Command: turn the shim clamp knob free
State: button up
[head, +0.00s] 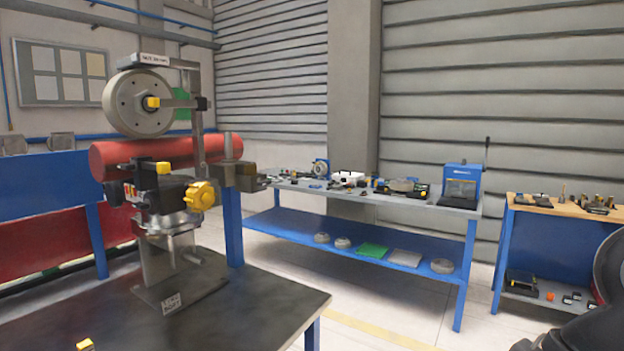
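A yellow lobed knob (200,195), which looks like the clamp knob, sits on the right side of a dark clamp block on the test stand (158,262). A red tube (170,150) runs across behind the block. Nothing touches the yellow knob from the front. My gripper's fingers do not show; only dark parts, probably of my arm, show at the lower right edge.
The stand is on a dark table (240,310), with a small yellow-topped piece (85,345) at its front edge. A blue bench (350,235) with tools and a wood-topped bench (530,207) stand behind. Open floor (400,320) lies right of the table.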

aim_at(260, 182)
jog(key=u, duration=0.2)
jog(key=i, duration=1.05)
jog(key=u, duration=0.65)
